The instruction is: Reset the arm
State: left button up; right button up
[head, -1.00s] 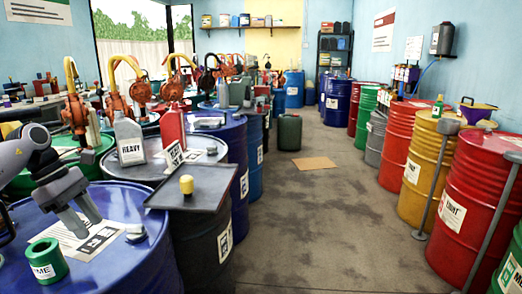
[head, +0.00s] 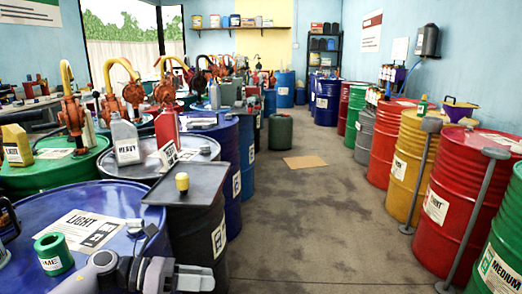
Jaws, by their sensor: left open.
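My left gripper (head: 207,280) is at the bottom edge of the head view, its fingers pointing right. It is open, with nothing seen between its fingers. It is in front of the blue drum (head: 40,204) with the LIGHT label sheet (head: 88,229) on its lid. A green ring-shaped piece (head: 54,262) with a white label sits on that lid, left of my gripper and apart from it. My right gripper is not in view.
A grey HEAVY jug (head: 125,140) and a red jug (head: 167,128) stand behind. Drums line the right side, including a red one (head: 462,200). The floor aisle (head: 315,215) is mostly clear.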

pick_arm(q)
jog(key=s+d+n+t+h, duration=0.25)
jog(key=d+n+t, duration=0.2)
jog(key=n, duration=0.45)
jog(key=s+a+f+n+t+y, duration=0.1)
jog(key=s+a+f+n+y, duration=0.3)
jog(key=n, duration=0.7)
jog(key=s+a+f+n+t+y+p, duration=0.1)
jog(key=s+a+f+n+y, duration=0.3)
jog(key=s+f+n+y, duration=0.2)
jog(key=s+a+f+n+t+y+p, duration=0.1)
jog(key=s+a+f+n+y, duration=0.3)
jog(key=n, duration=1.4)
jog(key=s+f+y, duration=0.1)
jog(key=s+f, duration=0.3)
jog(key=s, duration=0.3)
jog(key=shift+s+f, duration=0.2)
jog(key=shift+s, duration=0.1)
jog(key=shift+t, duration=0.25)
